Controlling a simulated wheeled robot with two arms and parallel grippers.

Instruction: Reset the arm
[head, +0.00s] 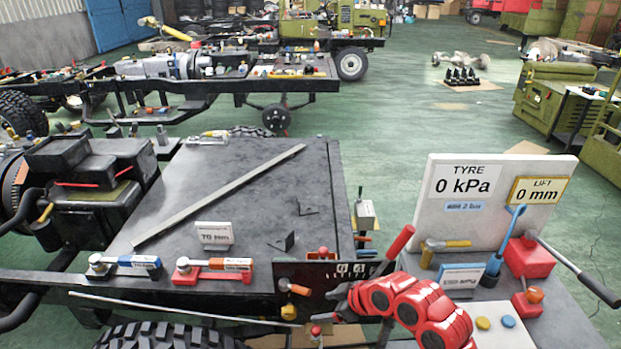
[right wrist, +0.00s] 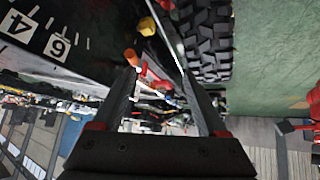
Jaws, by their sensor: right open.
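My red right arm (head: 410,305) comes in from the lower right in the head view. My right gripper (head: 340,298) is near a black scale plate (head: 325,272) with white marks and small orange and yellow knobs. In the right wrist view the two dark fingers of the right gripper (right wrist: 160,76) stand apart. I see nothing held between them. An orange knob (right wrist: 131,57) shows near the left fingertip, and a yellow knob (right wrist: 147,27) lies farther out. My left gripper is not in view.
A dark bench (head: 235,175) with a long bar (head: 220,195) and torque tools fills the middle. A grey table (head: 575,325) at right bears a white board (head: 500,200), a gauge and a lever. A tyre (head: 165,337) is at the front edge. Green floor (head: 400,130) lies open behind.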

